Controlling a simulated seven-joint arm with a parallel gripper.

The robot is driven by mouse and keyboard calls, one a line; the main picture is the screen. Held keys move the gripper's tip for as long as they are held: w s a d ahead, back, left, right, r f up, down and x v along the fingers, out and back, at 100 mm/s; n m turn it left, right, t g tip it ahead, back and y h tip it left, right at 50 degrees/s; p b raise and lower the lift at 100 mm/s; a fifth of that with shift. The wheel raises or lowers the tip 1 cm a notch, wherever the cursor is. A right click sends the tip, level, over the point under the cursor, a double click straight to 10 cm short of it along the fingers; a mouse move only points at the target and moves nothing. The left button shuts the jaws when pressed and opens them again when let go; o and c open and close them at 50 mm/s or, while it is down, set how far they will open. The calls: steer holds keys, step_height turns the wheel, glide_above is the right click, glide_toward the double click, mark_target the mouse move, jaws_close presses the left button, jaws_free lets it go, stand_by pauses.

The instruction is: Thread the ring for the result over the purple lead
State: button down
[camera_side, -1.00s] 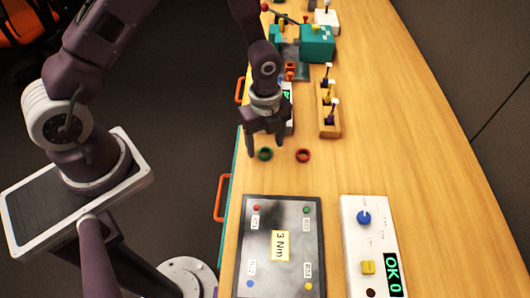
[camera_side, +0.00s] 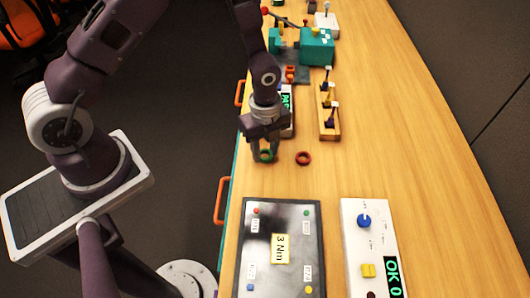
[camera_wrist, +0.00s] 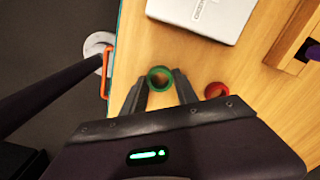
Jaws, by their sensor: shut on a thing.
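My gripper (camera_side: 264,155) is low over the table and shut on the green ring (camera_side: 267,155). In the wrist view the green ring (camera_wrist: 160,79) sits between my two fingertips (camera_wrist: 160,88). The red ring (camera_side: 303,158) lies flat on the table just right of it, also in the wrist view (camera_wrist: 216,90). A wooden block (camera_side: 329,133) holds a row of upright leads with pale tags. The nearest lead (camera_side: 330,117) looks dark purple; a purple part (camera_wrist: 314,52) shows at the right edge of the wrist view. A green-lit display (camera_side: 286,103), partly hidden behind my gripper, seems to start with "PA".
A dark plate (camera_side: 310,212) marked "3 Nm" and a white panel (camera_side: 352,215) with a blue knob and "OK 0" display stand in front. A teal block (camera_side: 316,50) stands behind. Table right of the wooden block is clear.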

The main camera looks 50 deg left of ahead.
step_height(320, 180, up, 9)
steer(key=w+d+r+n, duration=0.1)
steer(key=w+r+n, duration=0.1)
steer(key=w, duration=0.4)
steer(key=w+d+r+n, duration=0.2)
steer(key=w+r, duration=0.1)
steer(key=w, duration=0.4)
steer(key=w+d+r+n, duration=0.1)
steer(key=w+r+n, duration=0.1)
steer(key=w, duration=0.4)
steer(key=shift+w+d+r, duration=0.3)
steer(key=shift+w+r, duration=0.05)
steer(key=shift+d, duration=0.2)
glide_above(332, 118)
steer(key=shift+w+a+f, duration=0.1)
steer(key=shift+f, duration=1.3)
steer(key=shift+w+a+f, duration=0.1)
steer(key=shift+f, duration=1.25)
steer(key=shift+f, duration=3.7)
steer(key=shift+c, duration=2.3)
jaws_free()
